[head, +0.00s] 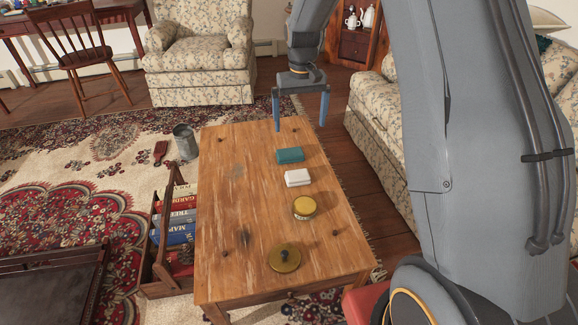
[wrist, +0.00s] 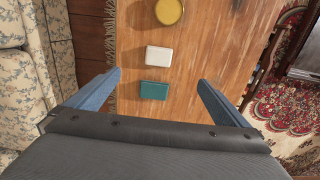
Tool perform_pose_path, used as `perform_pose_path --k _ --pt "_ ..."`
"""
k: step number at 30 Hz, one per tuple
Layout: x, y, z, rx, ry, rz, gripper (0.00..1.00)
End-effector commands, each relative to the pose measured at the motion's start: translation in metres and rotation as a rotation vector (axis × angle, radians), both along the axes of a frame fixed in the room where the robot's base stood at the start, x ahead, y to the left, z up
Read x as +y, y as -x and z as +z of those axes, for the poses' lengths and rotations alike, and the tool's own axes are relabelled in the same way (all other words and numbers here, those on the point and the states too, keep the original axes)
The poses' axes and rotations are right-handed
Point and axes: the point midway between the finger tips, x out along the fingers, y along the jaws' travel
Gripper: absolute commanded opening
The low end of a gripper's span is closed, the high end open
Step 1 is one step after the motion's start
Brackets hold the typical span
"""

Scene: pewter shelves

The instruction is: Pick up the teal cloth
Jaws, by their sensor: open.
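The teal cloth (head: 290,155) is a small folded block lying flat on the wooden coffee table (head: 235,220), toward its far end. It also shows in the wrist view (wrist: 154,90), between and ahead of the two fingers. My gripper (head: 301,128) is open and empty, pointing down above the far end of the table, beyond the cloth in the head view. In the wrist view my gripper (wrist: 160,80) has its blue fingers spread wide, and neither appears to touch the cloth.
A white block (head: 297,177) lies just nearer than the cloth, then a round yellow-lidded tin (head: 304,207) and a brass lid with a dark knob (head: 284,258). A book rack (head: 172,235) and grey metal can (head: 186,142) stand left of the table. A floral sofa (head: 378,120) is at right.

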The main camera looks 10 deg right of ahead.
Motion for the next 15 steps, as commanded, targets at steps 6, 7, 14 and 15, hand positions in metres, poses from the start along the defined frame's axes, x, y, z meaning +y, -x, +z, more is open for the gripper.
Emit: perform_pose_path --k 6,7,14,15 --pt "0.0 -0.082 -0.094 0.004 0.001 0.001 1.0" --pt "0.0 -0.09 -0.104 0.005 0.001 0.001 1.0" --pt "0.0 -0.13 -0.149 0.005 0.001 0.001 1.0" --pt "0.0 -0.133 -0.153 0.005 0.001 0.001 1.0"
